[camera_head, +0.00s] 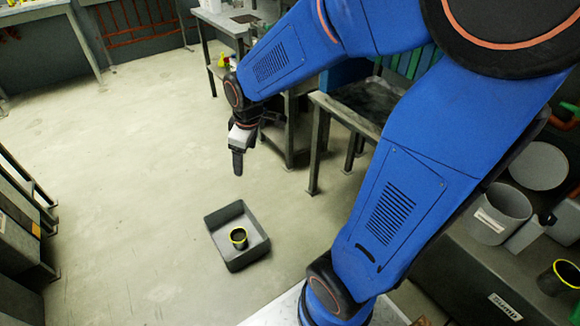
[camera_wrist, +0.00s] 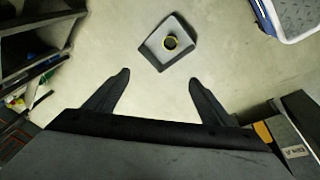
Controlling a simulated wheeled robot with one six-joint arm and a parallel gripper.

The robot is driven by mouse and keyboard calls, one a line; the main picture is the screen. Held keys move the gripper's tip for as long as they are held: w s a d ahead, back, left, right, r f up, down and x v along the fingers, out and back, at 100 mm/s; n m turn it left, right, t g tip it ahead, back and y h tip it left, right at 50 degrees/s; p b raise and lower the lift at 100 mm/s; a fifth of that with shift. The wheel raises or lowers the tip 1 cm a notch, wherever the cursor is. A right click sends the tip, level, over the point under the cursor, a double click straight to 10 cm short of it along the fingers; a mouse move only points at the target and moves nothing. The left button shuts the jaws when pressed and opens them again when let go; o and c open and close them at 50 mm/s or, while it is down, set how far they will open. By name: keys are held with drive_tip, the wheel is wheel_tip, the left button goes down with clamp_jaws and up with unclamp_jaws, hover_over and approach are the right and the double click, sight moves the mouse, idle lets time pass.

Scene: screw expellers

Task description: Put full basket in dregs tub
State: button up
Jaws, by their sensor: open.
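A dark cup-shaped basket with a yellow rim (camera_head: 238,238) stands upright inside a grey square tub (camera_head: 246,264) on the floor. The basket (camera_wrist: 170,42) and the tub (camera_wrist: 151,53) also show in the wrist view, ahead of the fingertips. What the basket holds is too small to tell. A similar yellow-rimmed basket (camera_head: 562,277) stands at the far right. My gripper (camera_head: 238,164) points down, above and beyond the tub in the head view. In the wrist view my gripper (camera_wrist: 160,77) has its fingers wide apart with nothing between them.
Grey cylindrical containers (camera_head: 498,215) stand on a dark bench at the right. A dark table (camera_head: 365,105) is behind my arm, and a workbench (camera_head: 38,20) is at the back left. Dark cabinets (camera_head: 20,225) line the left edge. The floor around the tub is clear.

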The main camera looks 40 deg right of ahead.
drive_tip(key=s+d+r+m+t, duration=0.1)
drive_tip(key=s+r+m, duration=0.3)
drive_tip(key=s, duration=0.6)
drive_tip(key=s+r+m, duration=0.3)
drive_tip(key=s+r, duration=0.2)
drive_tip(key=s, duration=0.5)
drive_tip(key=shift+d+r+m+t, duration=0.35)
drive_tip(key=shift+d+m+t, duration=0.05)
